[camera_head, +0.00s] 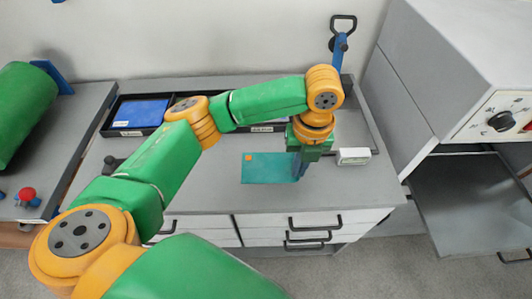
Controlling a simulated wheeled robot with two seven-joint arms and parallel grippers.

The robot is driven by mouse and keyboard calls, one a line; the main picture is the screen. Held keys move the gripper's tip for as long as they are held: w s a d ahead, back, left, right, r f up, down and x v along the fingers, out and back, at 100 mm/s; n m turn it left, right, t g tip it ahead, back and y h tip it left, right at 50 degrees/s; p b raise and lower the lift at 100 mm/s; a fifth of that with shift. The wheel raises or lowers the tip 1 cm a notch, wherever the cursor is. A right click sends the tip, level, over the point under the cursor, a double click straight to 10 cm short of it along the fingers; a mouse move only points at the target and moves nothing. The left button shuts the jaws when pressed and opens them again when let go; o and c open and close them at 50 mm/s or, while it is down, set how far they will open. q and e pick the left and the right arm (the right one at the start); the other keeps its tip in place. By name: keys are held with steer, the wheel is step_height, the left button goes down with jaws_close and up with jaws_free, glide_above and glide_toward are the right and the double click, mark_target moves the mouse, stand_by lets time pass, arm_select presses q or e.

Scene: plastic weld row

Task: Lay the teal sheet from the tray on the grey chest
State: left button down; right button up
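The teal sheet (265,170), with a small orange patch in its corner, is outside the tray, flat over the front part of the grey chest's top (215,190). I cannot tell whether it rests on the top or hangs just above it. The black tray (104,131) stands at the back of the chest, partly behind my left arm. My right gripper is out of view.
A blue sheet (141,113) lies in the tray's left part. A small white block (354,156) sits right of my gripper. A grey cabinet with a dial (501,121) and a lowered shelf stands at right. A green cylinder (22,108) and red knob (27,194) are at left.

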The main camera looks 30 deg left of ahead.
mark_target(274, 161)
arm_select(q)
steer(key=a+f, duration=0.1)
steer(key=a, duration=0.1)
steer(key=a+f, duration=0.2)
steer(key=w+a+f, duration=0.1)
steer(key=a+f, duration=0.1)
steer(key=shift+a+f, duration=0.1)
steer(key=shift+a, duration=0.3)
steer(key=f, duration=0.2)
steer(key=a+f+p, duration=0.1)
steer(key=f, duration=0.1)
steer(key=shift+w+f, duration=0.15)
steer(key=shift+f, duration=0.25)
steer(key=shift+f, duration=0.2)
steer(key=c, duration=1)
jaws_free()
steer(key=shift+r, duration=0.1)
steer(key=shift+c, duration=0.2)
steer(key=r, duration=1.2)
steer(key=shift+w+d+r+b, duration=0.15)
steer(key=shift+d+b, duration=0.15)
steer(key=shift+b, duration=0.05)
